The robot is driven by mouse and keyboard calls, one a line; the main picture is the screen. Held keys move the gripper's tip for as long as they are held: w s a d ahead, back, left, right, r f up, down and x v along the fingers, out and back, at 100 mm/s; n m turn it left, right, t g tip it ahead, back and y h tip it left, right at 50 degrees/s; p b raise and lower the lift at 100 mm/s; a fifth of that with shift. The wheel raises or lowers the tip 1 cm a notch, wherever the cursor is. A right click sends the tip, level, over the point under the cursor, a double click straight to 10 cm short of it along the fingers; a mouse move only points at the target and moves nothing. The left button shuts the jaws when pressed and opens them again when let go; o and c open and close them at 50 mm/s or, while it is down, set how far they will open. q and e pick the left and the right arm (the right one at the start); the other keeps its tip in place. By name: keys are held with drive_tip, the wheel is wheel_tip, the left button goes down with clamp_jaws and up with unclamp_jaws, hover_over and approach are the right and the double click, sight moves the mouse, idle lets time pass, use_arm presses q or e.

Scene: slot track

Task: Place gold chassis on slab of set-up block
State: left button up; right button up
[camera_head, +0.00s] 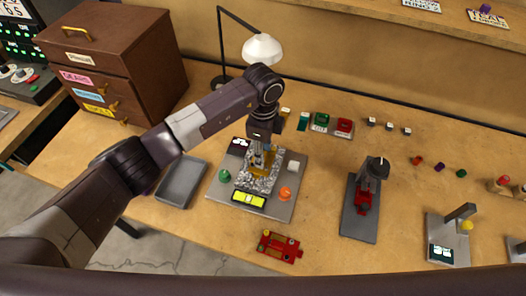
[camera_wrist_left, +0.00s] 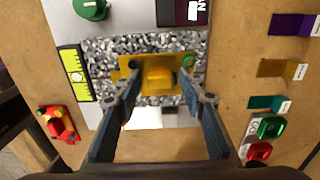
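The gold chassis (camera_wrist_left: 159,77) lies on the speckled grey slab (camera_wrist_left: 105,48) of the set-up block (camera_head: 277,208). In the head view the gold chassis (camera_head: 268,165) is partly hidden by my left gripper (camera_head: 260,160), which points down over the slab. In the left wrist view the fingers of the left gripper (camera_wrist_left: 160,85) are spread, one on each side of the chassis's raised middle, with a gap to it. Dark and green knobs show at the chassis's ends near the fingertips. My right gripper is not in view.
The block carries a green knob (camera_head: 224,175), an orange knob (camera_head: 285,193) and a yellow level (camera_head: 249,199). A red chassis (camera_head: 279,246) lies in front. A grey tray (camera_head: 181,182) is left, a red-fitted stand (camera_head: 361,208) right. A lamp (camera_head: 262,49) stands behind.

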use_arm(q)
drive_tip(key=shift+r, duration=0.45)
wheel_tip(320, 180, up, 12)
drive_tip(key=b, duration=0.3)
drive_tip(key=shift+f, duration=0.25)
drive_tip(key=shift+s+f, duration=0.1)
